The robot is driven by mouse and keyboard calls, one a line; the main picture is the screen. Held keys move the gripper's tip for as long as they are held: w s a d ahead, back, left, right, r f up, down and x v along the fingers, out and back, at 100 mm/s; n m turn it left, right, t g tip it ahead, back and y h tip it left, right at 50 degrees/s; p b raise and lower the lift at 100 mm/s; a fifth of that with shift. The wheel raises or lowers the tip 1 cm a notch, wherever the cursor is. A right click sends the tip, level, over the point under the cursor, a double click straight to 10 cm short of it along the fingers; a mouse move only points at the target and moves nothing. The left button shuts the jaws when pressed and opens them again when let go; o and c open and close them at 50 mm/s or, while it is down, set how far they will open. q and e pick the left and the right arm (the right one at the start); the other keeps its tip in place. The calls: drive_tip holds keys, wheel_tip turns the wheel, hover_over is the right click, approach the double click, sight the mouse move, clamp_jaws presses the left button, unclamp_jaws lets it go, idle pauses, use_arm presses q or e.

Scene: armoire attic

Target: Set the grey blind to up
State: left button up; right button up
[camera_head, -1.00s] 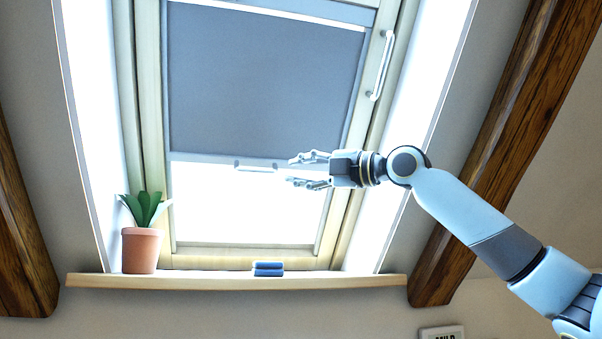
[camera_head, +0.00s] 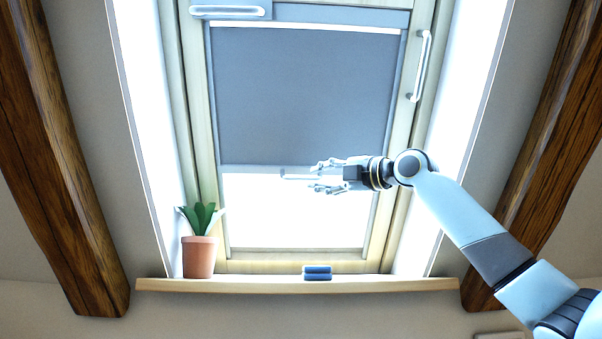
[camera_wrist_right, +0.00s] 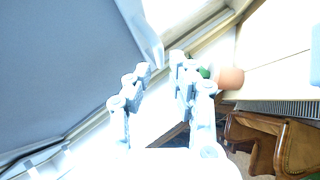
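The grey blind (camera_head: 305,95) covers the upper part of the roof window, and bright glass shows below its bottom bar. A small pale handle (camera_head: 293,177) hangs at the middle of that bar. My right gripper (camera_head: 318,176) is open at the handle's right end, one finger above and one below it. Whether they touch it I cannot tell. In the right wrist view the blind (camera_wrist_right: 60,60) fills the left, and my right gripper's fingers (camera_wrist_right: 162,66) stand apart with a gap between them. My left gripper is not in view.
A sill (camera_head: 400,285) runs below the window, with a potted plant (camera_head: 199,257) at left and a small blue object (camera_head: 317,273) near its middle. A window handle (camera_head: 419,66) is on the right frame and a pale bar (camera_head: 228,11) at the top. Wooden beams (camera_head: 50,150) flank the window.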

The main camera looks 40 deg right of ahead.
sight(306, 178)
drive_tip(key=p+x, duration=0.1)
drive_tip(key=x, duration=0.4)
drive_tip(key=shift+w+r+p, duration=0.1)
drive_tip(key=shift+w+p, duration=0.15)
drive_tip(key=shift+p, duration=0.1)
drive_tip(key=c, duration=0.4)
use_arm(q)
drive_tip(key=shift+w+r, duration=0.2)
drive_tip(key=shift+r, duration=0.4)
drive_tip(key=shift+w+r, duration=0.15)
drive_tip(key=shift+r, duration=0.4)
use_arm(e)
clamp_jaws()
